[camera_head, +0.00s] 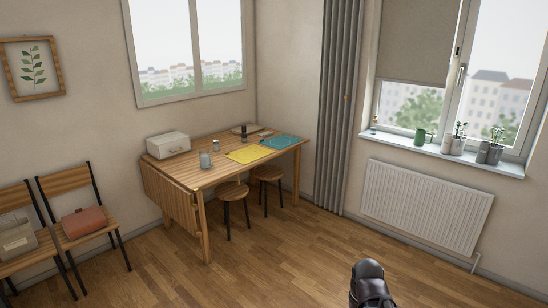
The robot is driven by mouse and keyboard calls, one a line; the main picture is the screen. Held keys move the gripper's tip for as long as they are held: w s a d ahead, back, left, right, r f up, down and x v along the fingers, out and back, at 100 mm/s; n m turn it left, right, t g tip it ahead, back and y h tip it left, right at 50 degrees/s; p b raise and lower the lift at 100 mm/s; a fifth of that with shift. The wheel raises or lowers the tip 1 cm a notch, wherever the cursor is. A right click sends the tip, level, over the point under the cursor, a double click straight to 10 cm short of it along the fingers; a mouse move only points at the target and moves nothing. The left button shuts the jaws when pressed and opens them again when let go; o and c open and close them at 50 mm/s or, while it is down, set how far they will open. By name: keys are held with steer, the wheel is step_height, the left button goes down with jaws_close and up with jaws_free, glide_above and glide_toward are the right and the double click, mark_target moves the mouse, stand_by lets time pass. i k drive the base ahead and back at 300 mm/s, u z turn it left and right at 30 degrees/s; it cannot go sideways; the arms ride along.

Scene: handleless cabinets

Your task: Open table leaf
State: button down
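A slatted wooden table (222,174) stands in the corner by the left window. Its table leaf (172,203) hangs down at the table's left end, beside a front leg. A black rounded part at the bottom edge, right of centre, looks like my gripper (369,278). It is well in front of the table, apart from it and from the leaf. Its fingers cannot be made out, so I cannot tell whether it is open or shut.
A white box (168,145), a glass jar (206,160), a yellow mat (249,154) and a teal mat (284,142) lie on the table. Stools (232,193) stand under it. Chairs (80,220) with bags stand left. A radiator (425,205) is right. The middle floor is clear.

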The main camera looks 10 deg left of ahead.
mark_target(176, 201)
steer(key=u, duration=0.2)
steer(key=i, duration=2.1)
steer(key=u, duration=0.4)
steer(key=i, duration=1.35)
steer(key=u, duration=0.15)
